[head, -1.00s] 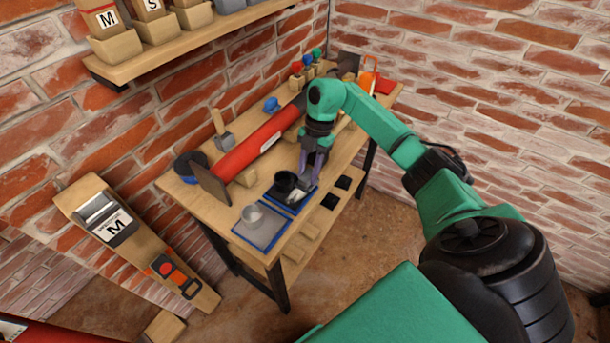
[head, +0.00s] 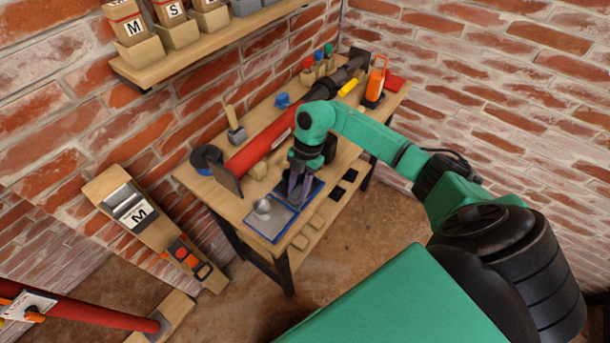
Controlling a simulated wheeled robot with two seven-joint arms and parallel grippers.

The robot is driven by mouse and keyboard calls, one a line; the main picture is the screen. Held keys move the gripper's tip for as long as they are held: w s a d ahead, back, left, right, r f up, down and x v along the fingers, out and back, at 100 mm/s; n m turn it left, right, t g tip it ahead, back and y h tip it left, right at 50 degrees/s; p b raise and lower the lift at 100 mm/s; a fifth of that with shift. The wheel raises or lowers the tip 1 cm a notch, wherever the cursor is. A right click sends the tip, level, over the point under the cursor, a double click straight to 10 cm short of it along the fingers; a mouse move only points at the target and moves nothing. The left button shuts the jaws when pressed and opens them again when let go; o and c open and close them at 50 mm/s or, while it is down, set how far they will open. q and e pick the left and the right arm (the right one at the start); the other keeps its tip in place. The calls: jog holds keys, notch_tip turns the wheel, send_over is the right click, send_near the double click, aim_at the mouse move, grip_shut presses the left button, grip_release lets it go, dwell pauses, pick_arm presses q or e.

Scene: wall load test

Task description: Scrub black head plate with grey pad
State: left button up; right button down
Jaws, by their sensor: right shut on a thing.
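The black head plate (head: 226,179) stands upright at the near end of the red tube (head: 262,147) lying on the bench. My right gripper (head: 297,201) points down over the far blue-edged tray, to the right of the plate and apart from it. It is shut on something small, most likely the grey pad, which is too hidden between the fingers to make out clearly. The black cup seen earlier in that tray is now hidden behind my gripper. My left gripper is not in view.
A metal cup (head: 262,208) stands on the near blue-edged tray (head: 270,231). A block-headed tool (head: 236,131) and a dark round reel (head: 206,159) lie beyond the red tube. An orange tool (head: 376,80) stands at the far end. Another red tube (head: 85,312) is low at left.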

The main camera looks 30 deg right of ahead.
jog(key=shift+s+a, duration=0.1)
notch_tip(320, 180, up, 6)
jog(key=p, duration=0.5)
notch_tip(320, 180, up, 3)
jog(key=p, duration=0.2)
jog(key=shift+r+p, duration=0.1)
jog(key=shift+p, duration=0.3)
